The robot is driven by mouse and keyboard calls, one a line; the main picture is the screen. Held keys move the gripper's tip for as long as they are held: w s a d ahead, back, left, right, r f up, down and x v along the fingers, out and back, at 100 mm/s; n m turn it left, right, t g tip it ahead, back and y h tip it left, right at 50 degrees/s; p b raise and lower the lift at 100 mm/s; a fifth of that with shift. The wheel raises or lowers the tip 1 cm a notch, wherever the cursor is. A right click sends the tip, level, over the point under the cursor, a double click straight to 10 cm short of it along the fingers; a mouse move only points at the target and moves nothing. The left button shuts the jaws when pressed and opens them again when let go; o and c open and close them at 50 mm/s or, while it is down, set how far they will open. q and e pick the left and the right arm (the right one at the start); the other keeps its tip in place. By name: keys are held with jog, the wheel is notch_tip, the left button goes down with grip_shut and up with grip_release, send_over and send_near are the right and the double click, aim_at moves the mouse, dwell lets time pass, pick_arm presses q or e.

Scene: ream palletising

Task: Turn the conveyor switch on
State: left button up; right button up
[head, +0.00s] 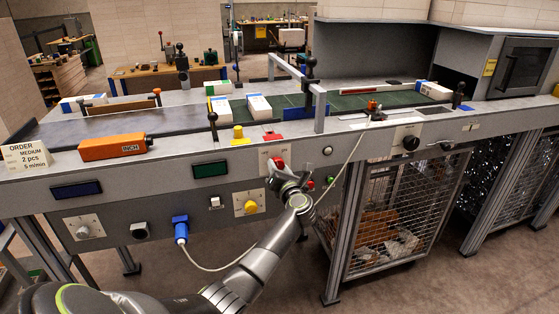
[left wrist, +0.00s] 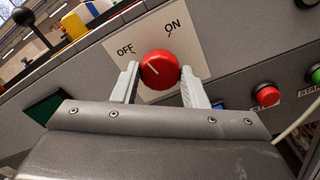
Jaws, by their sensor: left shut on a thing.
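The conveyor switch is a red round knob (head: 278,163) on a pale plate on the conveyor's front panel. In the left wrist view the knob (left wrist: 160,70) sits below the printed words OFF, at left, and ON, at right. A small white mark shows on the left part of its face; its exact setting is hard to tell. My left gripper (head: 281,174) is at the knob, and in the left wrist view its pale fingers (left wrist: 161,84) stand on either side of it, shut on it. My right gripper is not in view.
A red button (left wrist: 267,96) and a green button are right of the switch. A yellow knob (head: 250,206) and a blue plug (head: 180,229) with a cable are lower left.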

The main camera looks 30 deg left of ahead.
pick_arm(q)
jog(key=m+p, duration=0.6)
jog(key=shift+r+m, duration=0.15)
jog(key=shift+m, duration=0.15)
jog(key=m+p, duration=0.3)
jog(key=shift+m, duration=0.3)
jog(key=shift+m+p, duration=0.4)
jog(key=shift+m, duration=0.2)
jog(key=shift+f+m, duration=0.25)
jog(key=shift+m, duration=0.05)
jog(key=o, duration=1)
jog(key=shift+c, duration=0.2)
jog(key=shift+s+d, duration=0.35)
jog(key=shift+d, duration=0.1)
jog(key=b+v, duration=0.2)
jog(key=v, duration=1.4)
jog(key=shift+s, duration=0.15)
